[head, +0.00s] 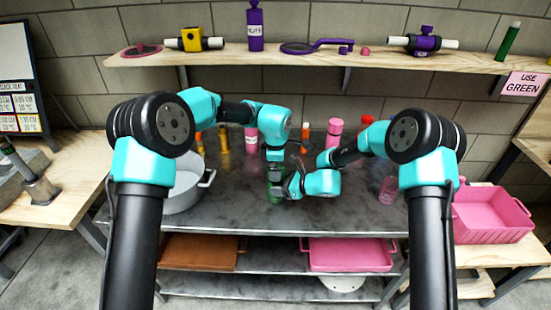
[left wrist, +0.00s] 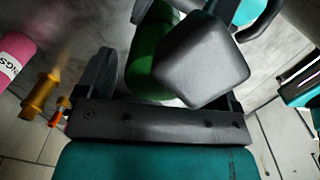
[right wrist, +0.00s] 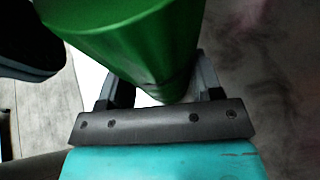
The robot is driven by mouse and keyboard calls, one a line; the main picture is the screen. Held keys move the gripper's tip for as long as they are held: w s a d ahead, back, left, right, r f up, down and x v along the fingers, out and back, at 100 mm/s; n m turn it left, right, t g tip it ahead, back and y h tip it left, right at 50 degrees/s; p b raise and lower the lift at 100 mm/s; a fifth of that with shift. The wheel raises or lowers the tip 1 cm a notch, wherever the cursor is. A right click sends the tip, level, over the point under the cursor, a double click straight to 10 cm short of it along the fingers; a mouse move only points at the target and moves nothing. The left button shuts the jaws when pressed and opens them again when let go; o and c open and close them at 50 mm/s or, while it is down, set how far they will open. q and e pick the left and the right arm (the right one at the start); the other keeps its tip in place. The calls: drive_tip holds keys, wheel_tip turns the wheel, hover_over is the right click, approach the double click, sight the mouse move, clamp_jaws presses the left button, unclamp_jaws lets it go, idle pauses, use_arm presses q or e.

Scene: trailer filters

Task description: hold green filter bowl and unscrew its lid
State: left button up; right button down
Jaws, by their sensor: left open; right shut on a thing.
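The green filter bowl (head: 274,192) is at the middle of the metal table, largely hidden by my grippers. My right gripper (head: 293,185) reaches it from the right and is shut on it. In the right wrist view the green body (right wrist: 135,45) fills the space between the fingers. My left gripper (head: 275,164) points down from above, open, close over the bowl's top. In the left wrist view the green part (left wrist: 150,65) lies between its fingers, partly covered by a dark grey finger-like block. I cannot tell the lid from the bowl, or whether the left fingers touch it.
A white pot (head: 186,190) stands at the table's left. Pink (head: 334,131) and orange (head: 305,137) bottles stand behind the grippers. A pink bin (head: 490,215) is at the right. A wooden wall shelf (head: 350,60) holds filter parts. The front of the table is clear.

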use_arm(q)
drive_tip(key=shift+f, duration=1.1)
drive_tip(key=c, duration=0.9)
drive_tip(key=shift+n, duration=1.7)
drive_tip(key=shift+c, duration=0.2)
drive_tip(key=o, duration=1)
